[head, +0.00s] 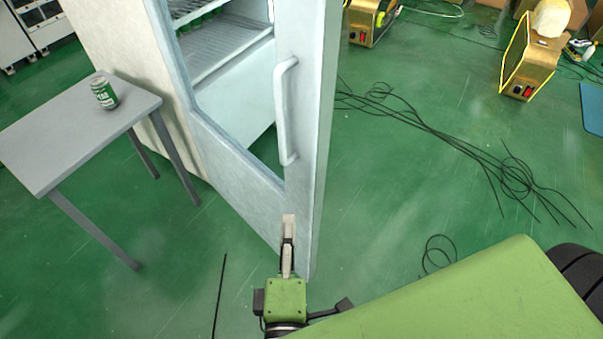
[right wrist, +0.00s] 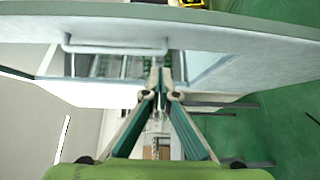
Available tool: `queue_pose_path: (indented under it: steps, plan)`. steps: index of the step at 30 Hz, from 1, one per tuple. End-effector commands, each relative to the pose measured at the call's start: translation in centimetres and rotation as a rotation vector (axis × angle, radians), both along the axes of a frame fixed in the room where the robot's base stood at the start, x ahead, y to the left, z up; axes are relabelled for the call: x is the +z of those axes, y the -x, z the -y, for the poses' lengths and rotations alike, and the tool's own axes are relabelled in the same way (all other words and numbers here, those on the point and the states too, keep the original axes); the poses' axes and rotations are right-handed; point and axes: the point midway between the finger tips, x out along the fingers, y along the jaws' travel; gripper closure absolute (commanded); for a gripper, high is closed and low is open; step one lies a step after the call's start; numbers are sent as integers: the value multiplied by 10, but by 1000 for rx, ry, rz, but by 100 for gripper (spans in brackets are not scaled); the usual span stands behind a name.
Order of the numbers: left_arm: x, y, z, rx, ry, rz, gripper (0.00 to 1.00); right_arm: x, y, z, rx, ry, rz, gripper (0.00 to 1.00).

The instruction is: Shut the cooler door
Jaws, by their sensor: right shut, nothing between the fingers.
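The white cooler door (head: 235,160) stands ajar, with green floor showing through its glass near the handle side. Its vertical handle (head: 287,110) is near the free edge, and the handle also shows in the right wrist view (right wrist: 115,49). The cooler body (head: 110,50) is behind at the left, with wire shelves (head: 230,52) and green items inside. My right gripper (head: 288,232) is shut and empty, in front of the door's lower corner below the handle. Its fingertips (right wrist: 161,84) overlap the door; I cannot tell whether they touch. My left gripper is not in view.
A small grey table (head: 75,130) with a green and white can (head: 104,92) stands left of the door. Black cables (head: 440,135) lie on the green floor at the right. Gold boxes (head: 530,60) stand further back. Floor right of the door is mostly open.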

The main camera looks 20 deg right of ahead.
Motion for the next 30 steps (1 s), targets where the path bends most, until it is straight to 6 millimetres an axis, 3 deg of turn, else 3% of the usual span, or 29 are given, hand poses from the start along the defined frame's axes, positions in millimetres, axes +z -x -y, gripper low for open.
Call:
queue_pose_path:
  steps: [3,8,20,24,30]
  plan:
    - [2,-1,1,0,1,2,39,17,-1,6,-19,8,30,100]
    - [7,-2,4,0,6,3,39,19,-17,12,-21,10,32,100]
    - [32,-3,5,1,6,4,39,20,-96,42,-20,10,32,100]
    - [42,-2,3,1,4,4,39,19,-102,63,-18,12,29,100]
    - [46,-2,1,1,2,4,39,17,-108,75,-17,9,29,100]
